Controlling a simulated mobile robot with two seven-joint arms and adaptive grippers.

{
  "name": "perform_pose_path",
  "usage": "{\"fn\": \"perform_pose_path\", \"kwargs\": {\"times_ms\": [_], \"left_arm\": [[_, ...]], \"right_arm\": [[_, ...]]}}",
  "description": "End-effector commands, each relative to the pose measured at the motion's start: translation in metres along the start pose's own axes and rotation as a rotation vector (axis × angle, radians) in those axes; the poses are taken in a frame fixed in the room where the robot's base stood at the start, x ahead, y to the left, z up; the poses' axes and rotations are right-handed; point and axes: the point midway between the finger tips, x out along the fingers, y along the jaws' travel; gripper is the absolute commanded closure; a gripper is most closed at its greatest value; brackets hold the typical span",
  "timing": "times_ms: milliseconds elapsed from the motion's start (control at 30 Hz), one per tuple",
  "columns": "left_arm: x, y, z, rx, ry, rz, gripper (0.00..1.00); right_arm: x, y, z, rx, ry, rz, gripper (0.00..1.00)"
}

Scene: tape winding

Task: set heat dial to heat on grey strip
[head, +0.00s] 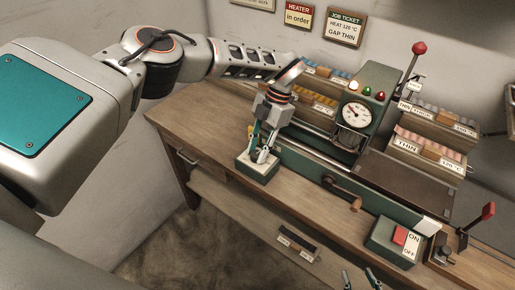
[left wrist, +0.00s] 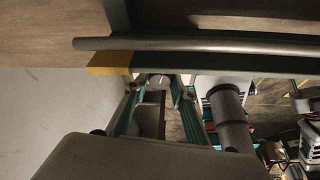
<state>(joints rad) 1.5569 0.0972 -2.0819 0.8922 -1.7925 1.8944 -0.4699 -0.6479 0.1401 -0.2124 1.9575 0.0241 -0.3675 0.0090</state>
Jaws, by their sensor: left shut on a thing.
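The heat dial box (head: 248,172), green with a pale top, sits at the left front of the machine. My left gripper (head: 262,153) comes down over it from above, its fingers shut on the dial's knob, which they mostly hide. In the left wrist view my left gripper (left wrist: 160,84) has its two green fingers close about a small pale piece. The dial's marks and setting are too small to read. My right gripper (head: 359,275) shows only its two fingertips at the bottom edge, apart and empty. I cannot single out the grey strip.
The green machine carries a round gauge (head: 355,112) and a crank (head: 343,195). An ON/OFF switch box (head: 388,248) and red-knobbed levers stand right. Labelled trays (head: 430,140) stand behind. The bench's left end (head: 200,115) is clear.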

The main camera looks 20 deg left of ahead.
Motion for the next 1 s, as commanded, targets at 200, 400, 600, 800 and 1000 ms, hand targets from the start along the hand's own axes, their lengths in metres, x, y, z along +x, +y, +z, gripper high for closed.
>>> {"fn": "perform_pose_path", "kwargs": {"times_ms": [200, 400, 600, 800, 1000], "left_arm": [[0.0001, -0.0015, -0.0003, 0.113, 0.001, 0.046, 0.96], [0.0007, -0.0018, -0.0002, 0.17, 0.001, 0.07, 0.96], [0.001, -0.0018, -0.0001, 0.188, 0.0, 0.078, 0.96], [0.0012, -0.0019, 0.0, 0.19, 0.0, 0.078, 0.96], [0.0014, -0.0019, -0.0001, 0.189, 0.001, 0.078, 0.62]], "right_arm": [[-0.0022, 0.0041, -0.0007, -0.002, -0.005, 0.006, 0.6], [-0.0026, 0.0077, 0.0033, 0.0, -0.015, 0.013, 0.6], [-0.0029, 0.0079, 0.0038, 0.002, -0.017, 0.015, 0.6], [-0.0029, 0.007, 0.0039, 0.002, -0.017, 0.013, 0.6], [-0.0029, 0.0049, 0.0038, 0.003, -0.017, 0.01, 0.6]]}}
